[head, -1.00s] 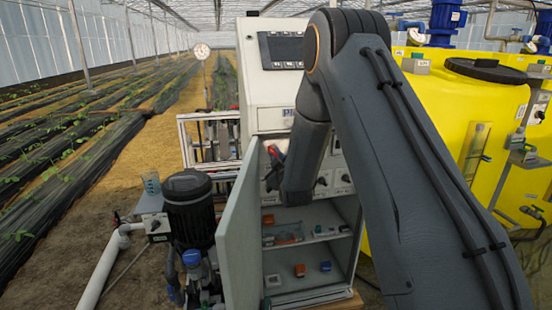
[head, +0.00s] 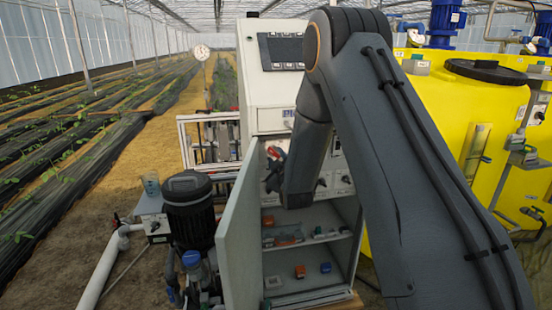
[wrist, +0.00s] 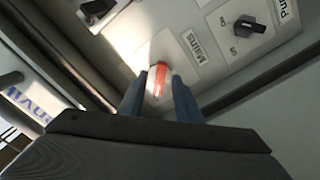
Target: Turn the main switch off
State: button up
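The main switch (wrist: 158,80) is a red handle on a pale plate, with a label reading "Mains" beside it in the wrist view. My gripper (wrist: 160,76) has its two blue fingers apart, one on each side of the red handle as seen from the wrist. A gap shows between the fingers and the handle, and I cannot tell how deep the handle sits between them. In the head view my forearm hides much of the panel inside the open cabinet (head: 297,18). A red part shows there beside my arm, at the switch's area (head: 275,152).
The cabinet door (head: 239,235) stands open to the left. Another black knob (wrist: 243,27) sits beside the switch. Shelves below hold small orange (head: 299,271) and blue parts. A pump motor (head: 188,205) stands left and a yellow tank (head: 440,110) right.

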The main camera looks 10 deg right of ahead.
jog(key=s+b, duration=0.1)
jog(key=s, duration=0.6)
jog(key=shift+s, duration=0.1)
jog(key=s+f+m+g, duration=0.2)
jog(key=s+g, duration=0.4)
jog(key=s, duration=0.7)
jog(key=s+f+m+g, duration=0.2)
jog(key=s+m+g, duration=0.2)
jog(key=s, duration=0.9)
jog(key=s+f+m+g, duration=0.2)
jog(key=s+g, duration=0.6)
jog(key=s, duration=0.6)
jog(key=shift+f+m, duration=0.3)
jog(key=shift+m, duration=0.3)
jog(key=shift+a, duration=0.1)
